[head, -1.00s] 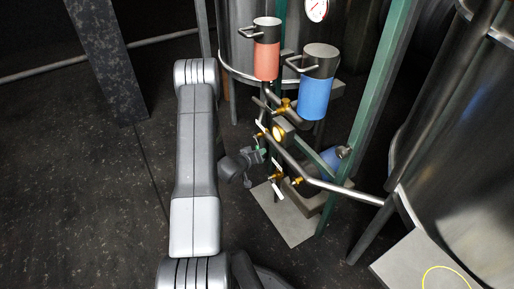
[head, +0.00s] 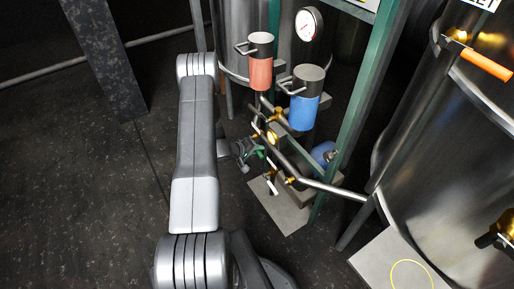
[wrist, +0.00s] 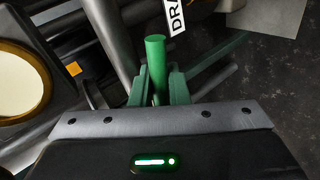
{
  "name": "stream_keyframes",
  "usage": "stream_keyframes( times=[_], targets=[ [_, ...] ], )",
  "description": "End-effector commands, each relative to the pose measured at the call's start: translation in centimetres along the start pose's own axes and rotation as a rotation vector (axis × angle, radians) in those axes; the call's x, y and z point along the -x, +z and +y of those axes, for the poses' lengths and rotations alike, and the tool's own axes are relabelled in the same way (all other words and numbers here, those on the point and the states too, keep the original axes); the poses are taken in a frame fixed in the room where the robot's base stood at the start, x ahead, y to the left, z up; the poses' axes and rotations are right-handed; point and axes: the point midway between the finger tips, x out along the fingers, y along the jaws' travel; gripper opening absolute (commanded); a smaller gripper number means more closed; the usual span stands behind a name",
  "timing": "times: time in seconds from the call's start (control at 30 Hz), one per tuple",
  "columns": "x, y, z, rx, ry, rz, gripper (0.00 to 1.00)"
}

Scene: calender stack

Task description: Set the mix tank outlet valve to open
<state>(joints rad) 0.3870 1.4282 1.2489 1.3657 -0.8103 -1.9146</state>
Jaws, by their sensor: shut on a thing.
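My gripper (head: 250,154) is low at the pipework in the head view, beside several brass valves. In the wrist view, my gripper (wrist: 157,88) is shut on a green handle (wrist: 155,55), which stands up between the two fingers. A white tag (wrist: 174,17) reading "DRA", cut off by the frame edge, is just behind it. In the head view, an orange valve handle (head: 487,65) sits on the tank at right, under a sign (head: 482,4) ending in "ET". I cannot tell from the labels which valve is the mix tank outlet.
A red canister (head: 260,72) and a blue canister (head: 304,108) stand above the pipes, near a round gauge (head: 307,26). A green post (head: 352,110) rises to their right. A steel tank (head: 450,150) fills the right side. Dark floor (head: 70,200) at left is clear.

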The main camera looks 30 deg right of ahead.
Motion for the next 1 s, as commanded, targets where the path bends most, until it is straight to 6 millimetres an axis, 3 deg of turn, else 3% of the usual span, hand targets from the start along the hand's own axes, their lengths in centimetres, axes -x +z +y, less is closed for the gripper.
stream_keyframes(
  times=[0.5, 0.53, 0.63, 1.0],
  targets=[
    [0.04, -0.03, 0.10, 0.018, 0.002, -0.011, 0.00],
    [0.04, -0.03, 0.10, 0.018, 0.002, -0.011, 0.17],
    [0.04, -0.03, 0.10, 0.018, 0.002, -0.010, 0.34],
    [0.03, -0.06, 0.23, 0.016, 0.004, -0.010, 0.34]
  ],
)
